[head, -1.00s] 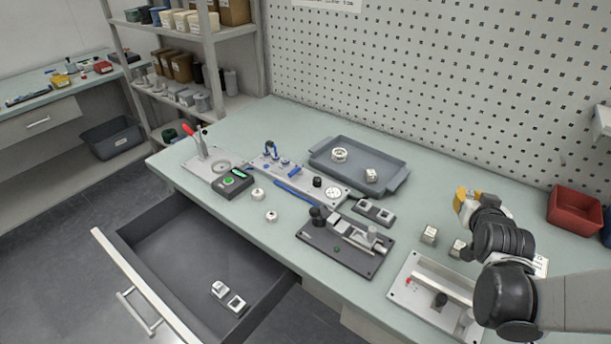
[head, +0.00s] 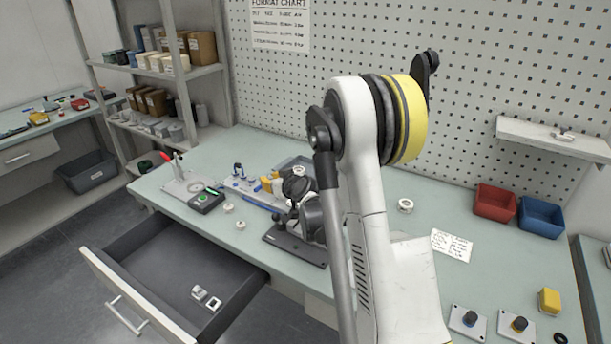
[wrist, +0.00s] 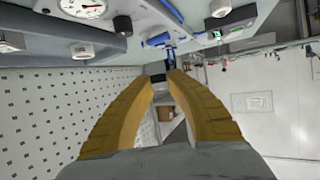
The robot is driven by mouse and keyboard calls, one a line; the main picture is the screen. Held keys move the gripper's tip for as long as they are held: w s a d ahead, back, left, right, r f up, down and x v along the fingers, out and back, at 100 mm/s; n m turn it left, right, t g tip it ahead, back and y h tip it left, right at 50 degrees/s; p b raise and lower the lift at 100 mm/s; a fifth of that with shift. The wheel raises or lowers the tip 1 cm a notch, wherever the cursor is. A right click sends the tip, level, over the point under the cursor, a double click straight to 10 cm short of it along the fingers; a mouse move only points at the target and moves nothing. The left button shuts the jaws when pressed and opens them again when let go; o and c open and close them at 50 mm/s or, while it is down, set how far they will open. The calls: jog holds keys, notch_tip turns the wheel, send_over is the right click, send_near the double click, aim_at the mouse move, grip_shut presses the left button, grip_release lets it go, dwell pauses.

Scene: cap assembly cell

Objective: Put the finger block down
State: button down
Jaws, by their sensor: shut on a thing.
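My gripper (head: 270,183) has yellow fingers and hangs low over the fixture plate with blue parts (head: 232,184), near the middle of the bench. In the wrist view the two fingers (wrist: 162,78) come together at the tips. A small dark grey block, which looks like the finger block (wrist: 156,68), sits between the tips and is mostly hidden by them. In the head view I cannot make it out. I cannot tell whether the block touches the fixture.
The grey tray (head: 291,161) behind the gripper is mostly hidden, as is the dark fixture (head: 290,246) under my arm. White rings (head: 228,208) lie in front. A drawer (head: 150,262) stands open with small blocks inside. Red (head: 495,203) and blue (head: 541,216) bins stand right.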

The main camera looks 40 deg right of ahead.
jog(key=d+r+p, duration=0.2)
jog(key=d, duration=1.3)
jog(key=w+d+f+b, duration=0.1)
jog(key=d+f, duration=0.1)
jog(key=d, duration=0.1)
jog(key=d+f+b, duration=0.1)
jog(key=d+f, duration=0.1)
jog(key=d, duration=0.1)
jog(key=w+d+f+b, duration=0.1)
jog(key=d+f, duration=0.1)
jog(key=d, duration=0.2)
jog(key=shift+w+d+f, duration=0.1)
jog(key=shift+w+f, duration=0.15)
jog(key=shift+w, duration=0.05)
jog(key=shift+w+d+f+b, duration=0.1)
jog(key=shift+d+f+b, duration=0.2)
jog(key=shift+d, duration=0.15)
notch_tip(320, 180, down, 4)
jog(key=shift+b, duration=0.9)
jog(key=shift+r, duration=0.15)
jog(key=c, duration=1.4)
grip_release()
